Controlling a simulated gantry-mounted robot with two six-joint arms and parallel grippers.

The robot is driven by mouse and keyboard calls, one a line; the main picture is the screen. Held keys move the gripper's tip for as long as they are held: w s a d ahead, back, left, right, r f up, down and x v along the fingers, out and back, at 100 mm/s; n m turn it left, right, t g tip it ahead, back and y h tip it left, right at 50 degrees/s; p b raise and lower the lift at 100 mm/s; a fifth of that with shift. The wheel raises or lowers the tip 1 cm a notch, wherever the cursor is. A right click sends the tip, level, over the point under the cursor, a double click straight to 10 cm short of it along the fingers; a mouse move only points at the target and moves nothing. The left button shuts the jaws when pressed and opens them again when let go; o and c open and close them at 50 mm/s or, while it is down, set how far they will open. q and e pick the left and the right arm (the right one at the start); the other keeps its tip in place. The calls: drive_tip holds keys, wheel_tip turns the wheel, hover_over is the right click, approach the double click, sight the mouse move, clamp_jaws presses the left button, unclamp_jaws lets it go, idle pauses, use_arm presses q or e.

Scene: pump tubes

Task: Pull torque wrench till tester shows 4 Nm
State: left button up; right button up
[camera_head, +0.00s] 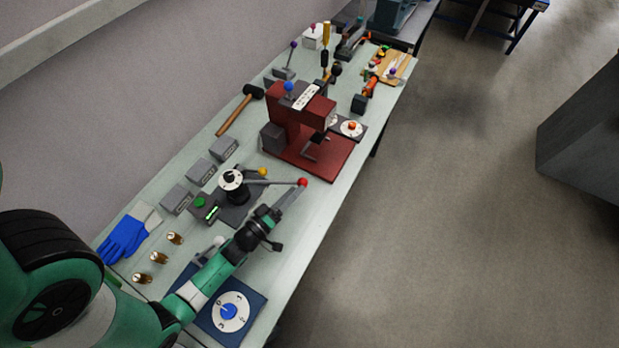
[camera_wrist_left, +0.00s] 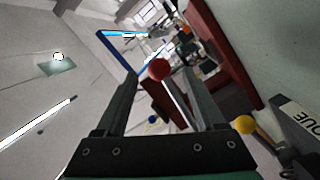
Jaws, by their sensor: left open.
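The torque wrench is a thin grey bar (camera_head: 275,183) ending in a red ball knob (camera_head: 303,182); it runs out from the round white dial (camera_head: 231,180) of the tester. A small box with a green lit display (camera_head: 212,212) stands beside the tester; its reading is too small to tell. My left gripper (camera_head: 291,196) is open, its fingers reaching toward the red knob. In the left wrist view (camera_wrist_left: 159,82) the red knob (camera_wrist_left: 157,69) appears between the two fingertips; whether they touch it I cannot tell. My right gripper is not in view.
A yellow ball knob (camera_head: 263,171) lies close behind the bar, and just outside the right finger in the left wrist view (camera_wrist_left: 245,124). A dark red press (camera_head: 310,165) stands behind. A blue plate with a dial (camera_head: 258,303) lies in front. The bench's right edge is near.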

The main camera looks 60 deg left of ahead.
use_arm(q)
drive_tip(key=b+x, duration=0.1)
drive_tip(key=x, duration=0.6)
drive_tip(key=shift+w, duration=0.3)
drive_tip(key=shift+a, duration=0.1)
clamp_jaws()
idle(0.8)
